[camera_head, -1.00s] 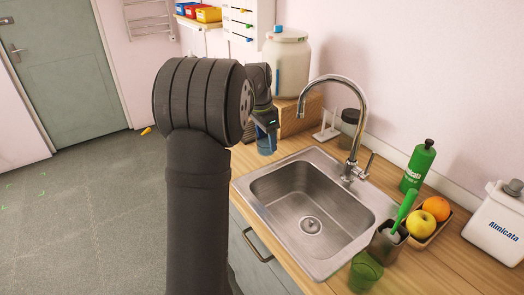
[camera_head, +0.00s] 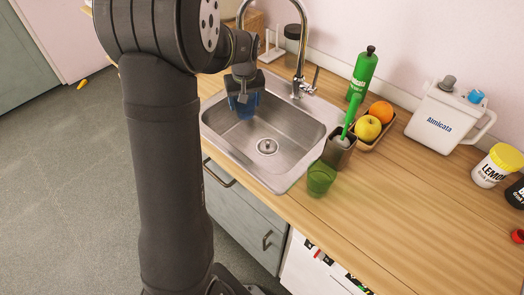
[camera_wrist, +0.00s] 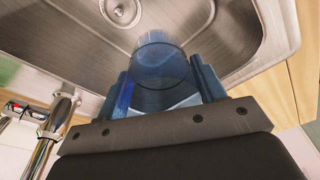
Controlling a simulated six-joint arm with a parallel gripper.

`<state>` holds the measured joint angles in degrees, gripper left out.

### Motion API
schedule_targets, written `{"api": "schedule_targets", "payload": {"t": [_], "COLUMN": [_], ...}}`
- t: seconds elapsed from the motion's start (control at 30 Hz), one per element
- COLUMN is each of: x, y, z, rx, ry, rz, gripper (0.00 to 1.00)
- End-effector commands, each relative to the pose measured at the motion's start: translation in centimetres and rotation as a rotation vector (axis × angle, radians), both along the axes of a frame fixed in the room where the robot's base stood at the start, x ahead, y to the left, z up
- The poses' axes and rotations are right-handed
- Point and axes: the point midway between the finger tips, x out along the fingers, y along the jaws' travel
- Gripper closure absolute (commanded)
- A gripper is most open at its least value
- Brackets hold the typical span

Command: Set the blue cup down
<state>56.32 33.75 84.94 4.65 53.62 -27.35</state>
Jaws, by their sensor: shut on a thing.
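The blue cup (camera_head: 246,106) is see-through and sits between the fingers of my gripper (camera_head: 243,98), which is shut on it. In the head view they are over the left part of the steel sink (camera_head: 309,128). In the wrist view the cup (camera_wrist: 160,65) stands out beyond the two blue fingers of the gripper (camera_wrist: 165,85), with the sink basin and its drain behind it. I cannot tell exactly how high the cup is above the basin floor.
The tap (camera_head: 300,50) rises behind the sink. A green cup (camera_head: 321,179) and a brush holder (camera_head: 339,150) stand at the sink's right edge. Fruit in a tray (camera_head: 363,143), a green bottle (camera_head: 362,75) and a white jug (camera_head: 445,122) stand further right. The front right worktop (camera_head: 410,215) is clear.

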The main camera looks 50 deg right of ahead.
Motion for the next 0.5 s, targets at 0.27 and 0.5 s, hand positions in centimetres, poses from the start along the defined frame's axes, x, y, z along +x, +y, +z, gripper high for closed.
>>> {"api": "schedule_targets", "payload": {"t": [0.27,0.5], "x": [-3.8,-5.7], "y": [0.0,0.1], "z": [-2.8,-4.2], "rx": [0.002,0.001], "ry": [0.0,0.0], "rz": [0.322,0.506], "gripper": [0.59,0.59]}}
